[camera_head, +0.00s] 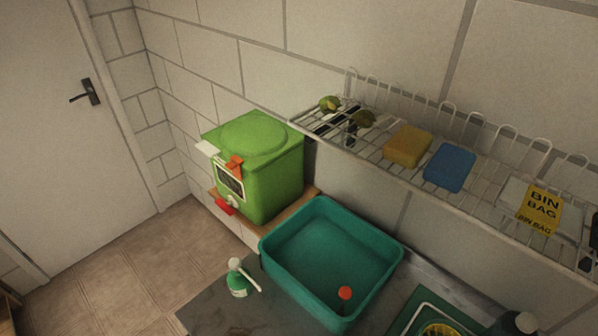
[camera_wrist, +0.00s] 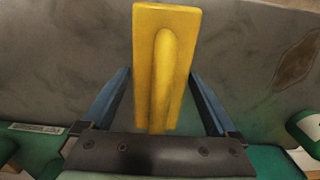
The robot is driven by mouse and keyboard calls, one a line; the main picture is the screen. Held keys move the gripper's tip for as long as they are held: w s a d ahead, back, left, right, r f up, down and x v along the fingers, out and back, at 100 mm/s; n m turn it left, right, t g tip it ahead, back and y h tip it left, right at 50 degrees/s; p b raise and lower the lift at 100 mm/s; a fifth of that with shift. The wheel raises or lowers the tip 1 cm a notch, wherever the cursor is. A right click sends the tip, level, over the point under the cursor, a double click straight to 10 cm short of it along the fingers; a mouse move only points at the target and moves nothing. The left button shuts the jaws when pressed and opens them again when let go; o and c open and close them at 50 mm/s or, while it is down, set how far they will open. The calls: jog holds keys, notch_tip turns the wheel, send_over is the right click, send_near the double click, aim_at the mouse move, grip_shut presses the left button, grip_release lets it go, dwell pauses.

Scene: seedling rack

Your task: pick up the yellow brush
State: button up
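The yellow brush (camera_wrist: 150,50) is in the middle of the wrist view, a flat block with a rounded ridge along it. My gripper (camera_wrist: 160,71) has its two blue fingers set wide apart, one on each side of the brush. The fingertips are very close to its edges; I cannot tell whether they press on it. The far end of the brush reaches past the fingertips. Its near end meets the dark palm bar in the picture. I do not make out the brush or my gripper in the head view.
A grey stone-like surface (camera_wrist: 60,65) lies behind the brush. In the head view a teal basin (camera_head: 330,250) stands beside a green dispenser bottle (camera_head: 238,284) and a green box (camera_head: 285,165). A wire shelf above holds a yellow sponge (camera_head: 407,146) and a blue sponge (camera_head: 450,168).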

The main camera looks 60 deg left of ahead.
jog(key=c, duration=1.3)
jog(key=shift+r+b, duration=0.35)
jog(key=shift+r, duration=4.7)
